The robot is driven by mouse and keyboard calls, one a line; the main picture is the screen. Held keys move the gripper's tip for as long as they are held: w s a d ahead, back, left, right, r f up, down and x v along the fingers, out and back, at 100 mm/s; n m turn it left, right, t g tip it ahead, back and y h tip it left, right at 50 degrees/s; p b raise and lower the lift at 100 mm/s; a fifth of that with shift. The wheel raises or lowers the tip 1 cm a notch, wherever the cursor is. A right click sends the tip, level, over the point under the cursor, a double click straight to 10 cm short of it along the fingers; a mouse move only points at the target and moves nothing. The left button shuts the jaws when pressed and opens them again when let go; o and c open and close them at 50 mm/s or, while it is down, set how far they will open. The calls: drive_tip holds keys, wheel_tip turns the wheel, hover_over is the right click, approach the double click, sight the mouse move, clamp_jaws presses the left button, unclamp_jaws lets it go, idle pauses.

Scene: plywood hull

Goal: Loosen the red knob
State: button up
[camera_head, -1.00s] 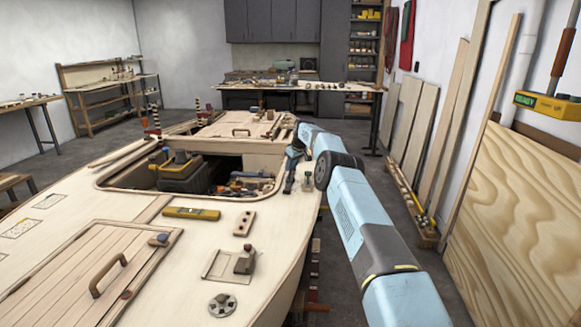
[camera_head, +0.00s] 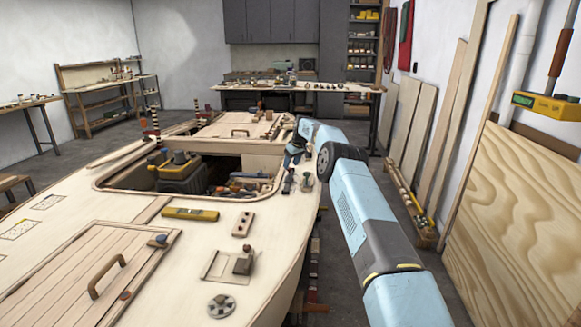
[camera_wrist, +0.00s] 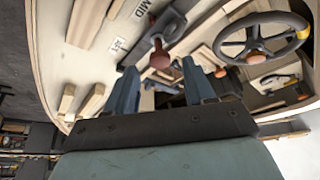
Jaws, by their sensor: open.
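In the wrist view a dull red knob (camera_wrist: 160,59) sits at the end of a dark metal bracket (camera_wrist: 160,28) with a short post. My gripper (camera_wrist: 161,82) is open, its two blue-grey fingers apart with nothing held between them. The knob appears between and just beyond the fingertips; I cannot tell the remaining distance. In the head view my gripper (camera_head: 294,152) points down at the hull's right edge, past the open hatch. I cannot make out the knob there.
A dark steering wheel (camera_wrist: 262,38) with an orange hub is right of the fingers. A smaller red knob (camera_wrist: 221,72) lies near the right finger. In the head view, a toolbox (camera_head: 180,172) stands in the hatch, and a yellow level (camera_head: 190,214) lies on the deck.

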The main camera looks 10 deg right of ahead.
drive_tip(key=v, duration=1.1)
drive_tip(key=shift+r, duration=0.15)
drive_tip(key=shift+d, duration=0.1)
